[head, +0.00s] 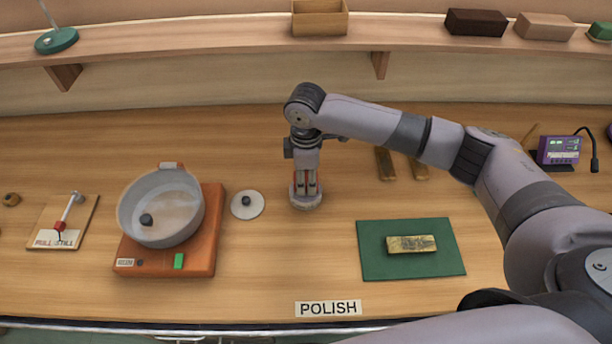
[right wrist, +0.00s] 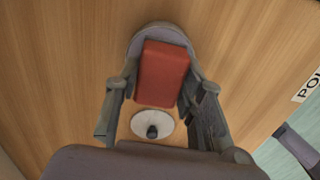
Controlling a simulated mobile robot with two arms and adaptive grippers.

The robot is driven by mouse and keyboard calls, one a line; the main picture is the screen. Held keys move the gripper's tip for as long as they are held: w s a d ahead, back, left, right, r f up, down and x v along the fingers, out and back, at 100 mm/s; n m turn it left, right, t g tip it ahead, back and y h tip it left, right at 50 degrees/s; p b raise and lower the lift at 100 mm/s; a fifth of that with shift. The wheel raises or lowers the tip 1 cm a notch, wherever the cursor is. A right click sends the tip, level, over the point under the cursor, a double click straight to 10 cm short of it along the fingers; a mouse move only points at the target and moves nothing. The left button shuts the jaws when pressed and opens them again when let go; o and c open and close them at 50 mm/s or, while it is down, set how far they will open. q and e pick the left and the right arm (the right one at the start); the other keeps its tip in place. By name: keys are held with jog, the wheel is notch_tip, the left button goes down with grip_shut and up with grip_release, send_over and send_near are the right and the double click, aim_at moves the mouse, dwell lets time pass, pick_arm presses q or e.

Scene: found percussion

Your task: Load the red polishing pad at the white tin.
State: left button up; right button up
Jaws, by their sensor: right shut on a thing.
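My right gripper (head: 306,186) points straight down over the middle of the table. It is shut on the red polishing pad (right wrist: 162,73), a red block between its fingers in the right wrist view. Only slivers of red show beside the fingers in the head view. A low, round, pale grey thing (head: 306,203) is directly under the gripper; it looks like the white tin, and I cannot tell whether the pad touches it. Its rounded edge also shows behind the pad in the right wrist view (right wrist: 150,32). My left gripper is not in view.
A white disc (head: 255,211) with a dark knob lies just left. Further left are a grey pan (head: 187,225) on an orange base (head: 208,255) and a lever board (head: 84,221). A gold bar (head: 411,244) lies on a green mat (head: 385,268) at right. A POLISH label (head: 328,308) is in front.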

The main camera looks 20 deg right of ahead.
aim_at(306, 177)
jog(key=shift+f, duration=0.4)
jog(key=shift+s+f+p, duration=0.1)
jog(key=shift+p, duration=0.25)
dwell(2.2)
notch_tip(306, 177, up, 7)
jog(key=p, duration=0.8)
dwell(0.8)
